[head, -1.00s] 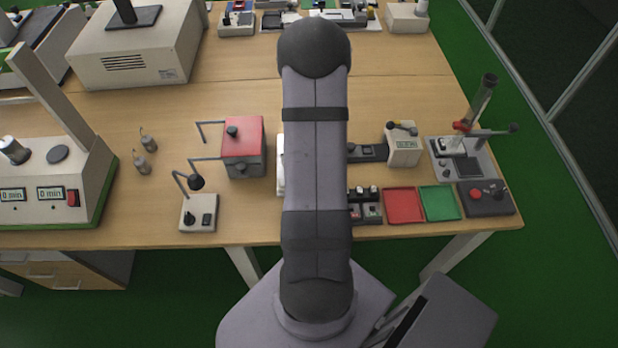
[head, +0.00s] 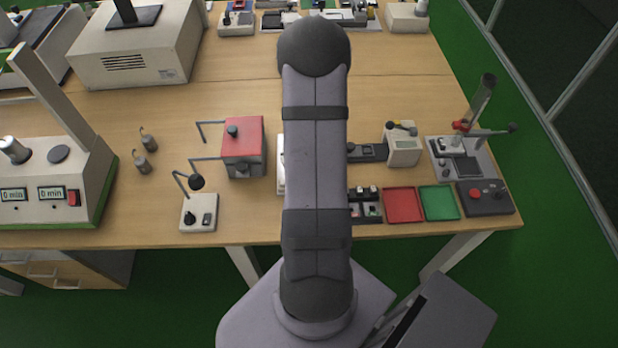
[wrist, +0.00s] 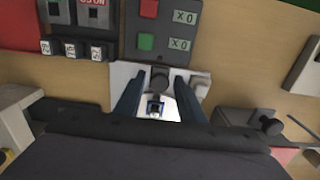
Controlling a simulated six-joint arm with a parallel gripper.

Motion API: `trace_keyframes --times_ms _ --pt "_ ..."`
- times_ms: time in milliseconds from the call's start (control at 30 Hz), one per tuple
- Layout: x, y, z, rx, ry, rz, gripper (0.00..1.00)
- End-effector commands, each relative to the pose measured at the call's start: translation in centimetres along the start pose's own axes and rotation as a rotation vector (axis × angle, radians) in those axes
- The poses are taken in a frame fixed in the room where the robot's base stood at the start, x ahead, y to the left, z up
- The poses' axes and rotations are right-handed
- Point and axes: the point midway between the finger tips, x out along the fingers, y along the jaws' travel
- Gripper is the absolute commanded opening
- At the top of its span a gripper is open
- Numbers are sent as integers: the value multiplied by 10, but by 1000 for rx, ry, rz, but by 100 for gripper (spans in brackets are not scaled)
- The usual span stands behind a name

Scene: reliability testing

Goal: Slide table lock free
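In the wrist view, a small white device (wrist: 118,75) lies below my gripper (wrist: 157,88). My two dark fingers stand apart, one on each side of the device's middle. A dark round knob (wrist: 159,78) shows between the fingertips, and a small dark and blue part (wrist: 155,107) sits on the bright white surface nearer to me. I see no contact between fingers and knob. I cannot tell which part is the slide table lock. In the head view, only the left edge of the white device (head: 281,165) shows beside my arm, which hides the gripper.
A panel with a red and a green button (wrist: 147,40) adjoins the device in the wrist view. A red-topped box (head: 243,145) stands left of my arm. A red tray (head: 403,205) and a green tray (head: 438,203) lie to the right. A lever fixture (head: 460,160) stands at far right.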

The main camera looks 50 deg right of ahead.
Motion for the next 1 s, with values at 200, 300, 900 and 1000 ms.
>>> trace_keyframes --times_ms 200,300,900,1000 --pt "-16 0 -1 0 3 0 36" --pt "-26 0 -1 0 3 0 36" --pt "-50 0 -1 0 3 0 36" --pt "-50 0 -1 0 3 0 36"
